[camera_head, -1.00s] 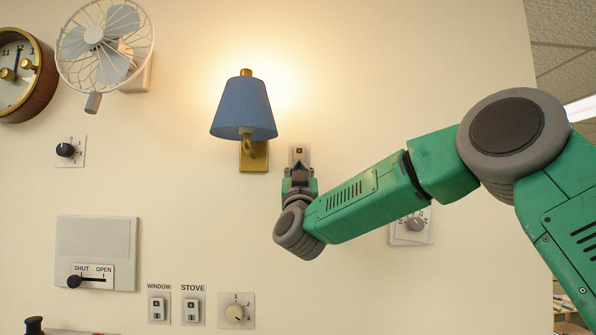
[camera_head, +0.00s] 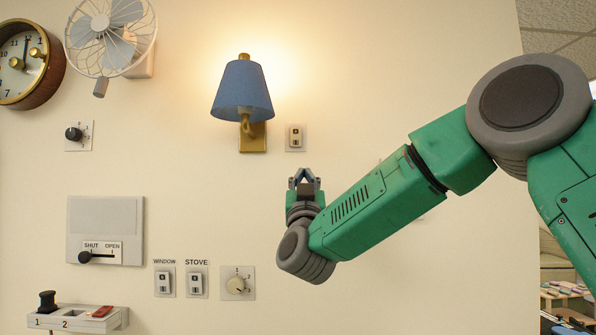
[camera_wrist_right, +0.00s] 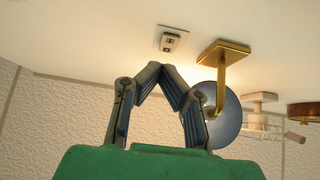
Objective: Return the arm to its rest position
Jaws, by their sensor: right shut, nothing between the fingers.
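My right arm (camera_head: 375,205) is green and comes in from the right in the head view. Its gripper (camera_head: 304,173) points up, below a small wall switch (camera_head: 295,138), with a gap between them. The gripper is shut and empty; in the right wrist view its dark fingers (camera_wrist_right: 167,72) meet at their tips. The switch also shows in that view (camera_wrist_right: 171,40), beyond the fingertips. A lit lamp with a blue shade (camera_head: 242,90) hangs left of the switch. My left gripper is not in view.
On the wall are a clock (camera_head: 28,66), a fan (camera_head: 110,35), a dial (camera_head: 75,134), a SHUT/OPEN slider panel (camera_head: 104,225), WINDOW (camera_head: 164,281) and STOVE (camera_head: 196,281) switches, and a numbered knob (camera_head: 237,285). A shelf (camera_head: 85,320) is at lower left.

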